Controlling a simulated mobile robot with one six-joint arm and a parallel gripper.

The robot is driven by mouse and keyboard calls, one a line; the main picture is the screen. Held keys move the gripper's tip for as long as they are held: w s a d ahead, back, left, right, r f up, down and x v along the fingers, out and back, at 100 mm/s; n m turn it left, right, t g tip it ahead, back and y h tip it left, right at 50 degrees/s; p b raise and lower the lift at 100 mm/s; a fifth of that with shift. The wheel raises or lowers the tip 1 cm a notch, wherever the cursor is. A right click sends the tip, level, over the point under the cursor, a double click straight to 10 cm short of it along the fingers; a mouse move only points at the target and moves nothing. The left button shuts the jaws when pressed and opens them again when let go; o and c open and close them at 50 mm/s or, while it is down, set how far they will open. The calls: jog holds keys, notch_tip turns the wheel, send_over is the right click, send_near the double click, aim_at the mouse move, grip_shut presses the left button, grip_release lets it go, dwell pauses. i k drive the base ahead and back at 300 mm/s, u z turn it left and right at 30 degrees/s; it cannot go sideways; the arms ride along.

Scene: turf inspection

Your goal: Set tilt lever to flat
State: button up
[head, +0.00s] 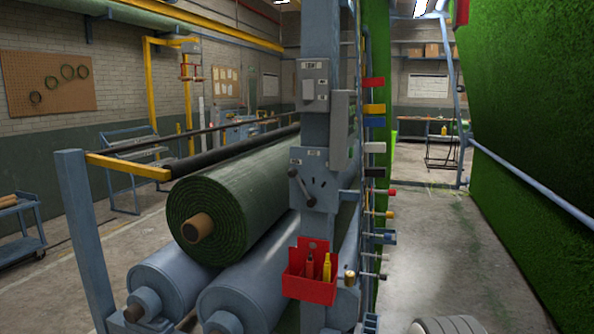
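The tilt lever (302,187) appears to be the short dark arm with a round knob on the grey-blue plate (325,166) of the upright post. It slants from the knob at upper left down to a lower right end. Dark marks and small labels sit on the plate beside it, too small to read, so I cannot tell which setting it is at. My gripper is not in view.
A red caddy (311,272) with tools hangs below the plate. A grey switch box (312,84) is above it. Coloured tabs and knobs stick out along the post's right side. A turf roll (232,197) lies behind left. Open floor (420,235) runs right, beside hanging turf (545,130).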

aim_at(292, 172)
jog(key=i, duration=0.85)
jog(key=u, duration=0.05)
